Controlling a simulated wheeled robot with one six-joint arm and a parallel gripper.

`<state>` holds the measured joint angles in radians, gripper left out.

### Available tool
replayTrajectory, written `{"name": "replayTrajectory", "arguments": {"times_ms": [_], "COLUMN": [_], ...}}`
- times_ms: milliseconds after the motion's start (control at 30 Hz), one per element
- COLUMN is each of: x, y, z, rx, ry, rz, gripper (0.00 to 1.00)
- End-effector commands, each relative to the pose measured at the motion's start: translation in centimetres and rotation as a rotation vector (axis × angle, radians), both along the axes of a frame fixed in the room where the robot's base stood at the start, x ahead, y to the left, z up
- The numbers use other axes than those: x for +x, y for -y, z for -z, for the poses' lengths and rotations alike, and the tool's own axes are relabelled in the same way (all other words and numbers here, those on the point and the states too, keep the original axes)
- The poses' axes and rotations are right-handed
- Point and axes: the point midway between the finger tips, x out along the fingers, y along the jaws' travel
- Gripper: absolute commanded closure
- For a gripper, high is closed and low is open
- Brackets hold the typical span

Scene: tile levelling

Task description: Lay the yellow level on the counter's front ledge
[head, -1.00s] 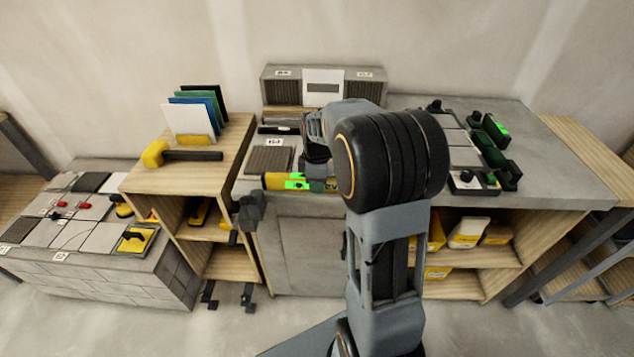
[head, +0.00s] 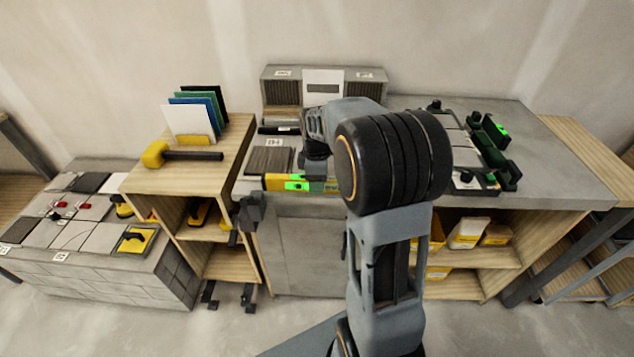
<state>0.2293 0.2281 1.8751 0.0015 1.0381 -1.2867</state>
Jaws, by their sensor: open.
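The yellow level (head: 274,182) lies along the front edge of the grey counter (head: 545,175), at the counter's left part. Its green vial window faces me, and its right part is hidden behind my arm. My gripper (head: 316,172) is at the level, pointing down over its middle. The fingertips are small and partly covered by my wrist, so the gap between them is hard to see; the jaws are open. I cannot tell whether they still touch the level.
A dark ribbed tile (head: 269,160) lies behind the level. Green and black tools (head: 495,132) stand at the counter's right. A wooden shelf unit with a yellow-headed mallet (head: 155,155) stands at the left. Yellow boxes (head: 468,232) sit under the counter.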

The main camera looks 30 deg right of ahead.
Motion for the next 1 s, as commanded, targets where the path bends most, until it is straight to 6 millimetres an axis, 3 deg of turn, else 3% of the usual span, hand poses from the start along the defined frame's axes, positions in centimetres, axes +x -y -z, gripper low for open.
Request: {"name": "replayTrajectory", "arguments": {"times_ms": [400, 667, 767, 1000], "x": [0.0, -0.2, -1.5, -8.6], "y": [0.0, -0.2, -1.4, -6.3], "z": [-8.0, -10.6, -11.0, -9.5], "rx": [-0.001, -0.001, -0.004, 0.029], "ry": [0.003, 0.005, 0.027, 0.147], "rz": [0.0, 0.012, 0.094, 0.551], "gripper": [0.51, 0.51, 0.51, 0.51]}}
